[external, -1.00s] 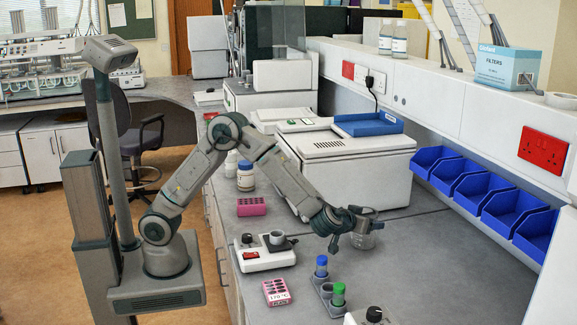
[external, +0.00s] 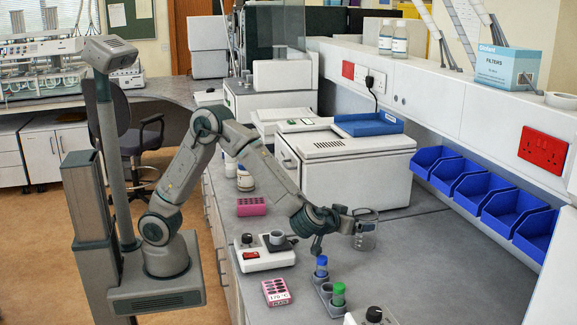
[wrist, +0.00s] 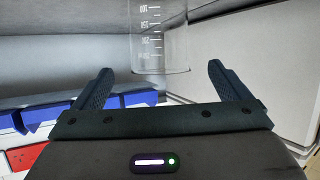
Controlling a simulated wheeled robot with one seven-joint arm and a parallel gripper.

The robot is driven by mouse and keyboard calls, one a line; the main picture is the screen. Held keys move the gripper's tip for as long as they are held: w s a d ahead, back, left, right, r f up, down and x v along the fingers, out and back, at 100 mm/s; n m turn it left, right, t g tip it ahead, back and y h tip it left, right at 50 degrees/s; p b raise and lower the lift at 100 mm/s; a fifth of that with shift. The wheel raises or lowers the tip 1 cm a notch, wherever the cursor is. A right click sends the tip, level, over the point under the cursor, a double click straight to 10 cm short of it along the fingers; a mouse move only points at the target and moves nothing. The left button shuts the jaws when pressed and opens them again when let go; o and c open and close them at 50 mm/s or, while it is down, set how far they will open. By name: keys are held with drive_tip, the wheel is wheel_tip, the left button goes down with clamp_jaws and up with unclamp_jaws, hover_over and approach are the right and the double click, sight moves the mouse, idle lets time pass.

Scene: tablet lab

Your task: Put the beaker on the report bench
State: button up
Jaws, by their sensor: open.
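The clear glass beaker (external: 365,237) stands upright on the grey bench (external: 430,265), just right of the tip of my gripper (external: 347,222) in the external view. In the wrist view, the graduated beaker (wrist: 160,38) shows at the top centre, beyond my gripper (wrist: 161,72). The two dark fingers are spread apart with nothing held between them. The beaker's top is cut off in the wrist view. I cannot tell which surface is called the report bench.
A large white machine (external: 345,165) stands behind the beaker. Blue bins (external: 485,195) line the right wall. A small white device (external: 265,255), a pink rack (external: 277,291) and blue- and green-capped tubes (external: 338,295) stand nearer. The bench right of the beaker is clear.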

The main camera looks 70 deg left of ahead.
drive_tip(key=s+a+r+m+t+h, duration=0.15)
drive_tip(key=s+r+m+h, duration=0.3)
drive_tip(key=r+h, duration=0.45)
drive_tip(key=s+a+f+g, duration=0.3)
drive_tip(key=s+a, duration=0.3)
drive_tip(key=s, duration=0.2)
drive_tip(key=s+a+f+m+g+y, duration=0.1)
drive_tip(key=s+a+f+g, duration=0.2)
drive_tip(key=s+a, duration=0.4)
drive_tip(key=s+a+f+m+g+y, duration=0.1)
drive_tip(key=s+a+f+g, duration=0.2)
drive_tip(key=s+a, duration=0.3)
drive_tip(key=s+g, duration=0.1)
drive_tip(key=s, duration=0.4)
drive_tip(key=shift+a+f, duration=0.15)
drive_tip(key=shift+a, duration=0.1)
